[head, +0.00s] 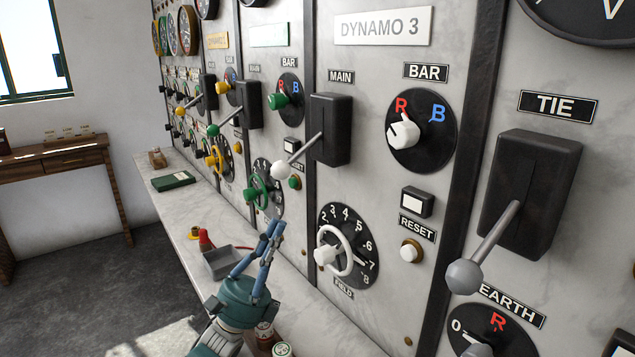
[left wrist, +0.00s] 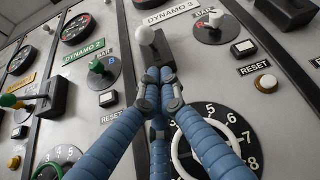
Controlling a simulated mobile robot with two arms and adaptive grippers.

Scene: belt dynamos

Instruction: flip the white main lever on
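The white main lever (head: 280,170) of the Dynamo 3 panel has a white ball on a metal rod. It slants down and outward from its black housing (head: 331,130), under the MAIN label. In the left wrist view, the white ball (left wrist: 146,35) shows just beyond my fingertips. My left gripper (head: 272,228) is below the lever in the head view, its blue fingers pointing up. In the left wrist view, its fingertips (left wrist: 160,85) are together with nothing seen between them. They look apart from the ball. My right gripper is not in view.
The white BAR knob (head: 404,133), white field wheel (head: 334,251) and reset button (head: 411,250) are on the same panel. A grey TIE lever (head: 465,276) juts out at the right. A grey tray (head: 225,262) and green book (head: 173,181) lie on the marble ledge.

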